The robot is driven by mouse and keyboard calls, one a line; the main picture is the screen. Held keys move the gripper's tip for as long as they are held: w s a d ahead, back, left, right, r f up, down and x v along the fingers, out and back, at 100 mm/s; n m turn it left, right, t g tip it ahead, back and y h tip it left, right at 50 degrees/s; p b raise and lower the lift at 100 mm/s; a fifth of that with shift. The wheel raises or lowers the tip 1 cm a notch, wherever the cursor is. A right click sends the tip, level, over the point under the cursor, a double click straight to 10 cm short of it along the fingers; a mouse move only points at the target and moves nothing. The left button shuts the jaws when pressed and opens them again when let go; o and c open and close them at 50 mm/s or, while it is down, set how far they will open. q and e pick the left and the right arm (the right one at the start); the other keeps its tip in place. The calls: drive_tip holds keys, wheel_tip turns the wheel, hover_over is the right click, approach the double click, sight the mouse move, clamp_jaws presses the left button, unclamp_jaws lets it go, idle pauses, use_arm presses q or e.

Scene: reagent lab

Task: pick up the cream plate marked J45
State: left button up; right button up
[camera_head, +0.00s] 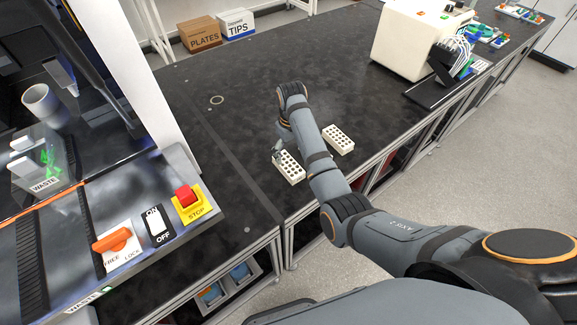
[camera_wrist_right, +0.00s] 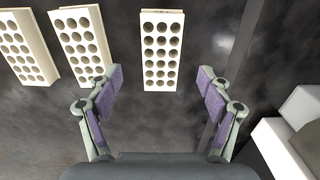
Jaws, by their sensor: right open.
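In the wrist view three cream plates with rows of round wells lie on the dark bench: one straight ahead (camera_wrist_right: 162,14), one left of it (camera_wrist_right: 54,40) and one at the left edge (camera_wrist_right: 9,20). No J45 mark is readable. My right gripper (camera_wrist_right: 158,76) is open and empty; the near end of the middle plate shows between its fingertips. In the head view the gripper (camera_head: 279,154) is small, beside the nearer cream plate (camera_head: 292,172). Another cream plate (camera_head: 339,139) lies right of my arm, which hides the bench between them. My left gripper is out of view.
A machine with a STOP button (camera_head: 188,199) stands at the left. A PLATES box (camera_head: 199,33) and a TIPS box (camera_head: 236,22) stand at the back. A white device (camera_head: 407,40) stands at the far right. The bench left of the plates is mostly clear.

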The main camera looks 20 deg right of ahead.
sight(290, 165)
wheel_tip(290, 165, down, 8)
drive_tip(key=shift+w+a+r+p, duration=0.1)
drive_tip(key=shift+p, duration=0.4)
drive_tip(key=c, duration=1.2)
drive_tip(key=shift+r, duration=0.2)
